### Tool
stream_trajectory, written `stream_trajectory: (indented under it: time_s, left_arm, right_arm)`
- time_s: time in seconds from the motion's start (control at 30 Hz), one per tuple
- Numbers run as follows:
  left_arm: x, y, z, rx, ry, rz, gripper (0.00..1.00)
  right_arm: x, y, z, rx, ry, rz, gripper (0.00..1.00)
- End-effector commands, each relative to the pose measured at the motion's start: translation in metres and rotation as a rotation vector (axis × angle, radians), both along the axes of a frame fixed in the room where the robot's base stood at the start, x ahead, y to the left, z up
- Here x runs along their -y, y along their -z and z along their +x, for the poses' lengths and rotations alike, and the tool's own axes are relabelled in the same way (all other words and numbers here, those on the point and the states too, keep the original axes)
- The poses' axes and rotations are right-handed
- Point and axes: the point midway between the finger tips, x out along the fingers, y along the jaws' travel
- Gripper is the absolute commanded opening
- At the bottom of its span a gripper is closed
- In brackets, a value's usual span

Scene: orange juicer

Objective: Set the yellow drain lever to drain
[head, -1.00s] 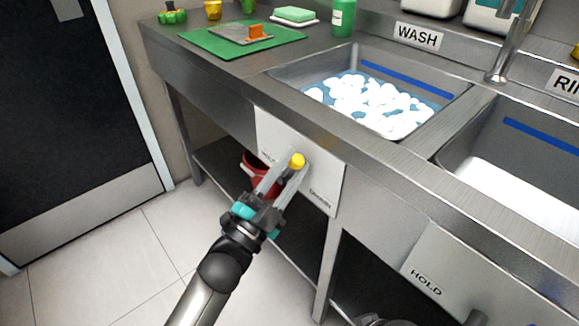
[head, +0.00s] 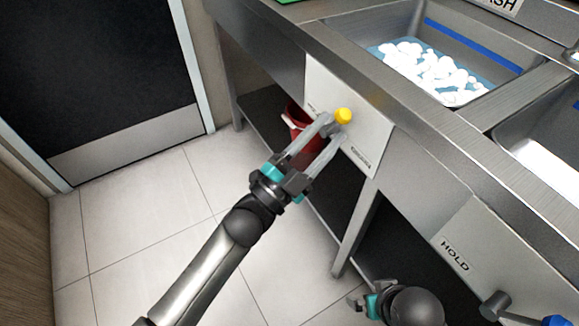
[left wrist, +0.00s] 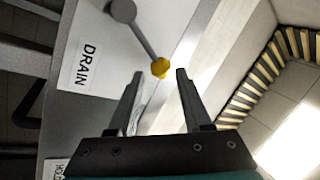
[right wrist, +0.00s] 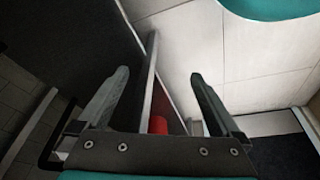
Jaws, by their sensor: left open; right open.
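The yellow knob (head: 343,116) of the drain lever stands out from a pale panel (head: 366,108) on the sink front. In the left wrist view, the grey lever arm (left wrist: 143,40) runs from a round pivot to the yellow knob (left wrist: 161,67). The DRAIN label (left wrist: 85,65) lies left of the lever, and the knob is away from it. My left gripper (head: 332,126) is open with its fingertips at the knob. The knob appears between the tips in the wrist view; contact is unclear. My right gripper (head: 364,302) is open and empty, low at the bottom.
A second panel marked HOLD (head: 455,256) has its own lever with a blue knob (head: 556,321) at lower right. A red bucket (head: 300,128) stands behind my left fingers under the counter. The wash basin (head: 490,72) holds white foam. Open tiled floor (head: 130,230) lies at left.

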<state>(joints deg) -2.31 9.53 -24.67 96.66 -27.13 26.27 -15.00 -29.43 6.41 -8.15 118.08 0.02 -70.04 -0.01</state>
Motion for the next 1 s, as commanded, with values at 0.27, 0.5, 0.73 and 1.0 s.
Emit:
stream_trajectory:
  time_s: [0.27,0.5,0.73,1.0]
  left_arm:
    - [-0.039,0.024,-0.045,-0.006,0.001,0.003,0.49]
    - [-0.065,0.039,-0.075,-0.002,0.000,0.002,0.49]
    - [-0.074,0.045,-0.085,0.001,0.001,0.001,0.49]
    - [-0.074,0.045,-0.085,0.001,0.001,0.001,0.49]
  right_arm:
    - [0.001,0.020,-0.006,-0.031,-0.001,-0.004,1.00]
    - [0.002,0.032,-0.012,-0.049,-0.001,-0.006,1.00]
    - [0.002,0.036,-0.013,-0.053,-0.001,-0.007,1.00]
    - [0.002,0.036,-0.014,-0.053,-0.001,-0.007,1.00]
